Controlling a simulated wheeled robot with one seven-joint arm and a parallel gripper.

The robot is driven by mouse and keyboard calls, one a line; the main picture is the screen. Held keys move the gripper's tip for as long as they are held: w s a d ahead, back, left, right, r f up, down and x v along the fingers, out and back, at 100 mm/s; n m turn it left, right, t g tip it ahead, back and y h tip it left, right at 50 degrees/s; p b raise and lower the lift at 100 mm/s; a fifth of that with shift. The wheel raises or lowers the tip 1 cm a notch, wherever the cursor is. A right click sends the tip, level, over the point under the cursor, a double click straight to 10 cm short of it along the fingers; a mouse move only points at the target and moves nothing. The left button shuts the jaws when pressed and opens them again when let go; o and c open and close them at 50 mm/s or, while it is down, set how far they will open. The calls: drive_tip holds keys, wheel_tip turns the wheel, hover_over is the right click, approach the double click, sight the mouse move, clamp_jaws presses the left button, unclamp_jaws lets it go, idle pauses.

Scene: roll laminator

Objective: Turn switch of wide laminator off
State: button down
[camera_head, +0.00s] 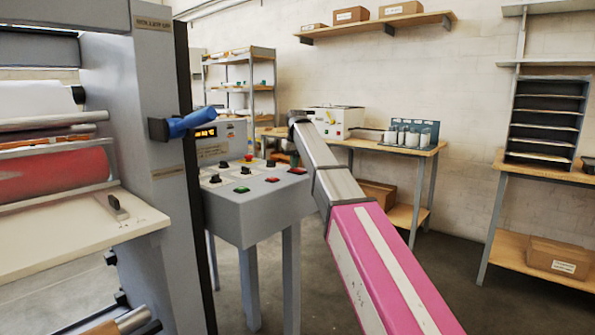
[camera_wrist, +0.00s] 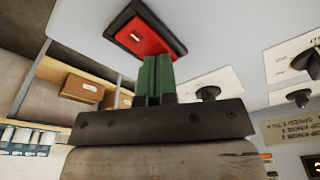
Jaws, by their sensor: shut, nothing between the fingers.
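The wide laminator (camera_head: 135,110) stands at the left with a grey control panel (camera_head: 255,194) on its right side. A red rocker switch in a black frame (camera_wrist: 145,35) is large in the wrist view; it also shows at the panel's right edge in the head view (camera_head: 297,171). My gripper (camera_wrist: 156,58) is shut and empty, its green fingers together at the edge of the red rocker. I cannot tell whether they touch it. In the head view the fingers (camera_head: 294,160) are small, just above the switch, and my arm reaches in from the lower right.
Black knobs (camera_wrist: 208,92), a red emergency button (camera_head: 248,158) and a green button (camera_head: 241,189) share the panel. A blue handle (camera_head: 190,123) sticks out from the laminator's frame. A table with a white machine (camera_head: 335,120) stands behind. Floor right of the panel is clear.

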idle(0.3)
drive_tip(key=shift+r, duration=3.4)
drive_tip(key=shift+s, duration=0.1)
